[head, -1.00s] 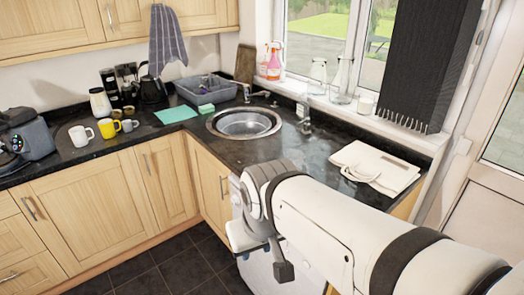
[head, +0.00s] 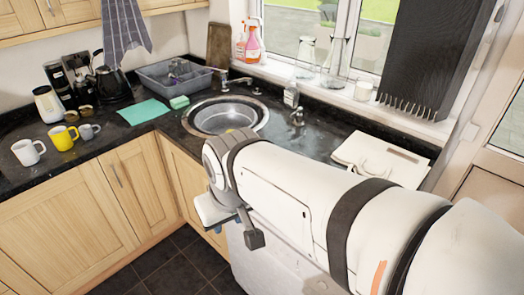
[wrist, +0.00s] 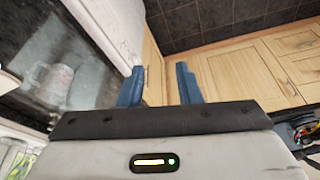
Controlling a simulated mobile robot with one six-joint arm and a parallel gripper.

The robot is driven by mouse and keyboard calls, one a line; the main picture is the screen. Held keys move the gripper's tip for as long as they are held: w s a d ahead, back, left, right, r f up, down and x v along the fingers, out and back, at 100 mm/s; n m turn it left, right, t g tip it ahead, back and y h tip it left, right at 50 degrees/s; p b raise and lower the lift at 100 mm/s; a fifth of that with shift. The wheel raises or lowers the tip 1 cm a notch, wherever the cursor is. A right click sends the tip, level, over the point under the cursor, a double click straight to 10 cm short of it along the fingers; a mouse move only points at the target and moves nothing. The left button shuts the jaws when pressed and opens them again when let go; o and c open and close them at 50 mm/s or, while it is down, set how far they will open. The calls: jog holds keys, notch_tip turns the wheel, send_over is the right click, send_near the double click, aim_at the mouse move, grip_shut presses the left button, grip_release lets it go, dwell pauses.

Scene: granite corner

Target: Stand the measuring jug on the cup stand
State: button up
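I cannot pick out a measuring jug or a cup stand for certain in either view. My gripper (wrist: 157,86) shows two blue fingers standing apart with nothing between them; it is open. In the head view it is mostly hidden by my arm, with only a little blue showing below the wrist. It hangs in front of the counter near the sink. A white mug (head: 28,151), a yellow mug (head: 63,137) and a small grey cup (head: 89,131) stand at the left of the counter, far from my gripper.
A round sink (head: 225,116) is set in the dark counter, with a grey basin (head: 175,76) and teal cloth (head: 144,112) beside it. Glass vessels (head: 335,62) stand on the windowsill. A cream folded item (head: 382,158) lies at right. Wooden cupboards (head: 60,225) front the counter.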

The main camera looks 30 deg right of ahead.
jog(key=w+d+f+n+g+h+b, duration=0.1)
jog(key=d+f+n+g+h+b, duration=0.25)
jog(key=d, duration=0.55)
jog(key=d+f+n+g+h, duration=0.35)
jog(key=d+f+h, duration=0.25)
jog(key=d, duration=0.4)
jog(key=w+d+f+n+t+h+b, duration=0.1)
jog(key=w+d+f+n+h, duration=0.1)
jog(key=w+d+n, duration=0.1)
jog(key=w+d+f+n+t+h+b, duration=0.1)
jog(key=w+d+f+n+t+h, duration=0.1)
jog(key=w+d+f+n+h, duration=0.1)
jog(key=w+d+f+n+t+h+b, duration=0.1)
jog(key=w+d+f+n+h, duration=0.2)
jog(key=w+n, duration=0.2)
jog(key=shift+w+d+n+t+h, duration=0.1)
jog(key=shift+w+n+t+h, duration=0.1)
jog(key=shift+n+t+h, duration=0.1)
jog(key=shift+w+d, duration=0.1)
jog(key=shift+d, duration=0.15)
jog(key=d+p, duration=0.2)
jog(key=d, duration=0.4)
jog(key=shift+d, duration=0.1)
jog(key=shift+d+f, duration=0.1)
jog(key=shift+d, duration=0.45)
